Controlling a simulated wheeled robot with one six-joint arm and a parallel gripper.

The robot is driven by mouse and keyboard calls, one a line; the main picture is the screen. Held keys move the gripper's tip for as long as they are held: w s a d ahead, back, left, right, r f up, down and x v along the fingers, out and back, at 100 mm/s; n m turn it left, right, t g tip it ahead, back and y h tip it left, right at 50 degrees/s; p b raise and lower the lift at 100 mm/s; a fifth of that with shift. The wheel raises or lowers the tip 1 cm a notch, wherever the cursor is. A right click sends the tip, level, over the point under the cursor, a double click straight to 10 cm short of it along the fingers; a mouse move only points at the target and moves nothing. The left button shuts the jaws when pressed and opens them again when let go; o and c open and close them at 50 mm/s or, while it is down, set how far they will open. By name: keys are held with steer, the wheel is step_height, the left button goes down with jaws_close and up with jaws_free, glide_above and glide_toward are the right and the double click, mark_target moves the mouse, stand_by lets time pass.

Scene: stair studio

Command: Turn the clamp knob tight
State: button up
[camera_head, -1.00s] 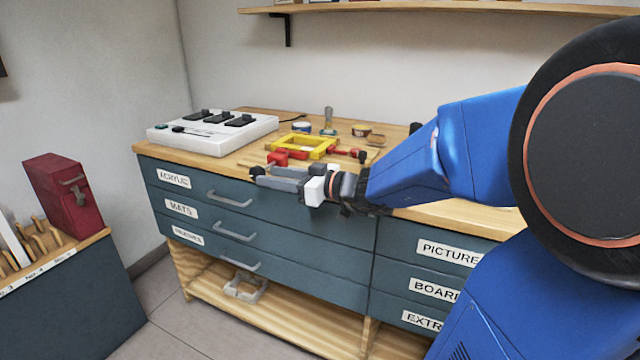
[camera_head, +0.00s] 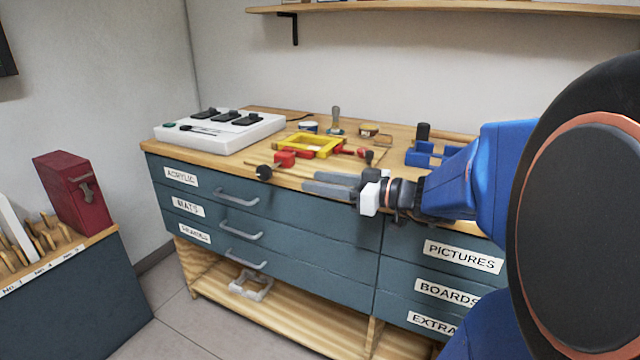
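A red clamp (camera_head: 286,159) sits at the front edge of the bench top, against a yellow frame (camera_head: 312,145). A round black knob (camera_head: 264,172) sticks out from it over the front edge. A second red clamp part (camera_head: 346,150) with a dark knob (camera_head: 369,157) is at the frame's right side. My gripper (camera_head: 310,182) is in front of the bench edge, right of the black knob and apart from it. Its two grey fingers point left, look separated, and hold nothing visible.
A white control box (camera_head: 219,134) stands at the left of the bench top (camera_head: 245,165). A blue fixture (camera_head: 430,153) is at the right. A small jar, a handled tool (camera_head: 335,120) and a tin stand behind the frame. Drawer handles (camera_head: 237,199) project from the front.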

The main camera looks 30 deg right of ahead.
steer(key=shift+v, duration=1.8)
steer(key=shift+r, duration=0.1)
